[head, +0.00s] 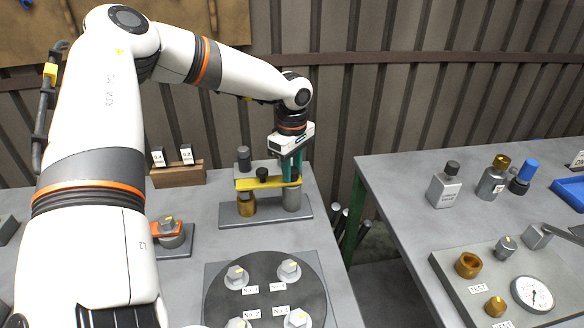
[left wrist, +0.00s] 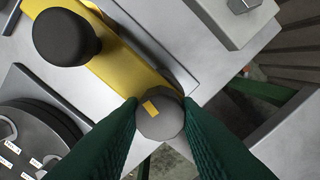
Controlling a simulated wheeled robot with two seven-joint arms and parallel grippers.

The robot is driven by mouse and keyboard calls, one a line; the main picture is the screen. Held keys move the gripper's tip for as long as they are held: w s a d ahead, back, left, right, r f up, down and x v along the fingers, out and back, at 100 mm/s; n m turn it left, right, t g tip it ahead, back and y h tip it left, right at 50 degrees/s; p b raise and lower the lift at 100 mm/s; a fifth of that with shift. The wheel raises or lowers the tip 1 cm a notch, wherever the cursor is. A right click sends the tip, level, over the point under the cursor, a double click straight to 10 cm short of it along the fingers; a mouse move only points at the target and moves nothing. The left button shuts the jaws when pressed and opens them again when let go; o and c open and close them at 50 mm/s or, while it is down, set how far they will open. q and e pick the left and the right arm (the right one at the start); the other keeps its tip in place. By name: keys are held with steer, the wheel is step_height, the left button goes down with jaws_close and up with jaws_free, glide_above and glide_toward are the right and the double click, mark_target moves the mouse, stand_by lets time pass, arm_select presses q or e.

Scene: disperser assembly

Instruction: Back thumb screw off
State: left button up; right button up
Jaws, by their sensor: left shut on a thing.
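My left gripper (head: 291,174) points down over the right end of a yellow bar (head: 258,184) on a grey fixture (head: 230,217). In the left wrist view, the green fingers of my left gripper (left wrist: 160,122) are shut on a round grey thumb screw (left wrist: 165,121) with a yellow mark on top. A black knob (head: 262,174) stands on the bar and shows large in the left wrist view (left wrist: 66,37). My right gripper is not in view.
A brass cup (head: 247,206) and a grey cylinder (head: 292,200) stand under the bar. A round dark plate (head: 265,300) with several labelled bolts lies in front. A gap separates this table from the right table (head: 385,185), which carries bottles and a gauge board.

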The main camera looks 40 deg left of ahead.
mark_target(292, 170)
arm_select(q)
steer(key=shift+r, duration=0.15)
stand_by(0.3)
steer(key=o, duration=1)
steer(key=shift+c, duration=0.2)
step_height(292, 170, up, 12)
